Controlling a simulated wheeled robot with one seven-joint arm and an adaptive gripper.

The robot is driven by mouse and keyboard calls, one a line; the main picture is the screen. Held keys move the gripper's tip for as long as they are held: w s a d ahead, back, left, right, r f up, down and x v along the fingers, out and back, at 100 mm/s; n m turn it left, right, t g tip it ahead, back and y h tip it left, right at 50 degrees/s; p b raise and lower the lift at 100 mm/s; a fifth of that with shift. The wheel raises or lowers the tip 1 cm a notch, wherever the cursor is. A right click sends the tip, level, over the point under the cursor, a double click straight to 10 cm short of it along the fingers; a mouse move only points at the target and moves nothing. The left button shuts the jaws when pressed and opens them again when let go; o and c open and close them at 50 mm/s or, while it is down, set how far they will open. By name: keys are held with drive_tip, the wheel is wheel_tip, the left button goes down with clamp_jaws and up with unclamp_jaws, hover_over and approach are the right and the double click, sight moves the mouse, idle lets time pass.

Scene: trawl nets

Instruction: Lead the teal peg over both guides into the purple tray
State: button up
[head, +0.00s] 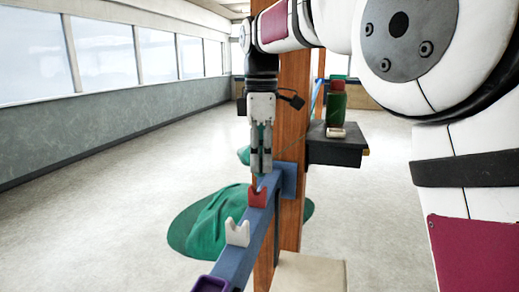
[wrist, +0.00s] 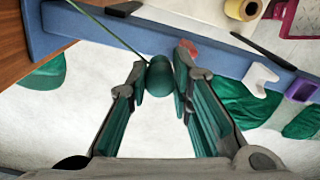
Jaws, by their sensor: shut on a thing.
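My gripper (head: 261,168) points down above the far part of a blue rail (head: 232,264), close behind the red guide (head: 258,197). In the wrist view its fingertips are shut on the teal peg (wrist: 160,77). A thin green cord (wrist: 112,34) runs from the peg to the upper left. The red notched guide also shows beside the right fingertip (wrist: 190,50), partly hidden. The white notched guide (head: 237,233) stands nearer on the rail and also shows in the wrist view (wrist: 260,78). The purple tray (head: 209,285) is at the rail's near end, cut off by the frame.
A wooden post (head: 290,222) stands behind the rail. A dark shelf (head: 336,150) on it holds a green bottle (head: 337,104) and a small pale item. Green netting (head: 205,226) lies on the floor below. A magenta grid-like item (wrist: 301,18) is at the wrist view's upper right.

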drive_tip(key=shift+w, duration=0.25)
drive_tip(key=shift+s+a+p, duration=1.1)
drive_tip(key=shift+s+a, duration=0.35)
drive_tip(key=shift+s, duration=2.75)
drive_tip(key=shift+s+a+p, duration=1.05)
drive_tip(key=shift+s+a, duration=0.45)
drive_tip(key=shift+s, duration=2.7)
drive_tip(key=shift+s+a+p, duration=1.1)
drive_tip(key=shift+s+a, duration=0.35)
drive_tip(key=shift+s, duration=2.75)
drive_tip(key=shift+f+b, duration=0.75)
drive_tip(key=shift+f, duration=1.7)
clamp_jaws()
drive_tip(key=shift+s, duration=0.1)
drive_tip(key=shift+d, duration=0.3)
drive_tip(key=shift+f, duration=0.35)
